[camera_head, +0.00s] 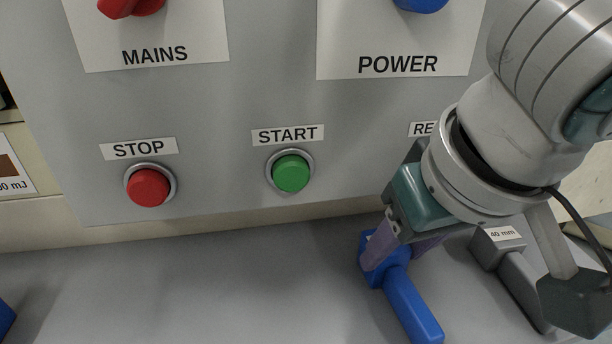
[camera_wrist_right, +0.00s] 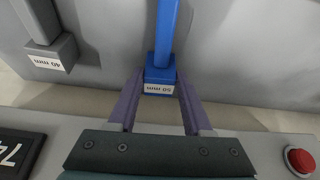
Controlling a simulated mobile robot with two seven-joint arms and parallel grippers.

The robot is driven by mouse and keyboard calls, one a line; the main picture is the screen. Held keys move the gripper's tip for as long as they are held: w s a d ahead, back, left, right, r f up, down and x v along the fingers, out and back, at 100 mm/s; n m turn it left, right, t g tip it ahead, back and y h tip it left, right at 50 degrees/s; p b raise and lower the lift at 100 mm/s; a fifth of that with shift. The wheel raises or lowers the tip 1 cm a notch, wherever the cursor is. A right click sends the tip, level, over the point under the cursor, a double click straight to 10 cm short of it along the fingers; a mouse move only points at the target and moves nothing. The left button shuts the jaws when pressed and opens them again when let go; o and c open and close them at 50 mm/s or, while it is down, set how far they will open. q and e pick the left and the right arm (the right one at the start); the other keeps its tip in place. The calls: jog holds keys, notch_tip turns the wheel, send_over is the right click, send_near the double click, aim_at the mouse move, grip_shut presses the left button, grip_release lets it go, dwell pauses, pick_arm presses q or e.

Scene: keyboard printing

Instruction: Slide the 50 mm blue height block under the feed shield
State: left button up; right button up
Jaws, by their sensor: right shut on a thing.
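The blue height block (camera_head: 412,305) lies on the grey surface in the head view, its long bar pointing toward the lower right. In the right wrist view the blue block (camera_wrist_right: 164,35) carries an upside-down "50 mm" label on its end. My right gripper (camera_head: 396,258) is shut on the labelled end of the blue block; its purple fingers (camera_wrist_right: 160,78) stand on either side of that end. The gripper hides part of the block in the head view. My left gripper is not in view. I cannot make out the feed shield in either view.
A grey 40 mm block (camera_head: 500,243) lies to the right of the blue one. The control panel (camera_head: 230,105) stands behind, with a red STOP button (camera_head: 148,187) and a green START button (camera_head: 291,173). A blue thing (camera_head: 5,319) shows at the left edge. The surface between is clear.

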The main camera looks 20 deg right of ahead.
grip_shut()
jog(key=shift+s+r+p, duration=0.2)
jog(key=shift+r+p, duration=0.15)
jog(key=shift+r, duration=0.1)
notch_tip(320, 180, up, 7)
jog(key=p, duration=0.5)
send_near(395, 270)
jog(key=s, duration=0.2)
jog(key=s+a+p, duration=0.4)
jog(key=s+p, duration=0.2)
jog(key=s, duration=0.7)
jog(key=shift+s+r+p, duration=0.15)
jog(key=shift+s+p, duration=0.05)
jog(key=shift+p, duration=0.1)
